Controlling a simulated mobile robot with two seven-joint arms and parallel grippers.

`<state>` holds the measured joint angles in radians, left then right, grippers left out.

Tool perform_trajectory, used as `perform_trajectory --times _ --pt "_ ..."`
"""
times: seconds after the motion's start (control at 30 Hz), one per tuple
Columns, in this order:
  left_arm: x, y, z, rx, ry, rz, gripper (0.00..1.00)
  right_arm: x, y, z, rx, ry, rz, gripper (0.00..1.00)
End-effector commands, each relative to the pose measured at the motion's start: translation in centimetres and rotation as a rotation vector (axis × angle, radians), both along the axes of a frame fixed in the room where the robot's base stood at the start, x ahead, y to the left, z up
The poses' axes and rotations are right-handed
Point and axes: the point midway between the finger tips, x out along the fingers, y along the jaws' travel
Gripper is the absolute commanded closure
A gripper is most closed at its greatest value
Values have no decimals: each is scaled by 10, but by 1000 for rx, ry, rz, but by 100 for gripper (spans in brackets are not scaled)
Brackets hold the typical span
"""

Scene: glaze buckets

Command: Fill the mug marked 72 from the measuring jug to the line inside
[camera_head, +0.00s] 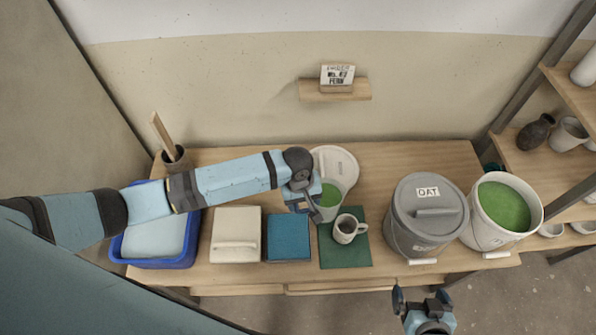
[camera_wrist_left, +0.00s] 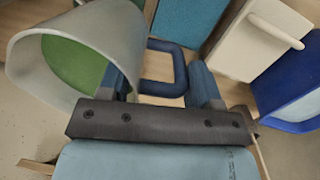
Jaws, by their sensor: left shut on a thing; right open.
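The measuring jug (camera_head: 328,212) is a translucent grey-white cup with green glaze inside. It also shows in the left wrist view (camera_wrist_left: 122,32). My left gripper (camera_head: 307,201) is shut on the jug's dark blue handle (camera_wrist_left: 160,88). The jug is just behind and left of a pale mug (camera_head: 345,236). I cannot tell whether the jug touches the mug or how high it is held. The mug stands upright on a dark green mat (camera_head: 345,258), its inside dark. Its number and inner line cannot be made out. My right gripper (camera_head: 423,298) is open and empty in front of the table.
A lidded grey bucket marked OAT (camera_head: 427,222) and an open white bucket of green glaze (camera_head: 483,233) stand right. A white disc (camera_head: 345,157) lies behind the jug. A teal box (camera_head: 288,238), a cream box (camera_head: 236,235) and a blue tub (camera_head: 190,260) stand left.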

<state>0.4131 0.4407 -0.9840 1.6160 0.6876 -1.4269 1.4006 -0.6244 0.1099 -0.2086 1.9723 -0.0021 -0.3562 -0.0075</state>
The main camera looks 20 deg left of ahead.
Motion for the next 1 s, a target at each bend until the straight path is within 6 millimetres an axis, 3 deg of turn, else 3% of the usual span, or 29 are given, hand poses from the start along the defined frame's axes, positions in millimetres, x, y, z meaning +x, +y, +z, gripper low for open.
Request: perform_trajectory --times 0.1,0.33,1.0 --pt "-10 -4 0 2 -2 -49 96 0 0 7 3 1 -7 0" --pt "-15 -6 -6 2 -2 -71 96 0 -4 4 -3 2 -9 0" --pt "-14 -5 -47 3 -3 -69 96 1 2 -43 -12 -8 33 0"
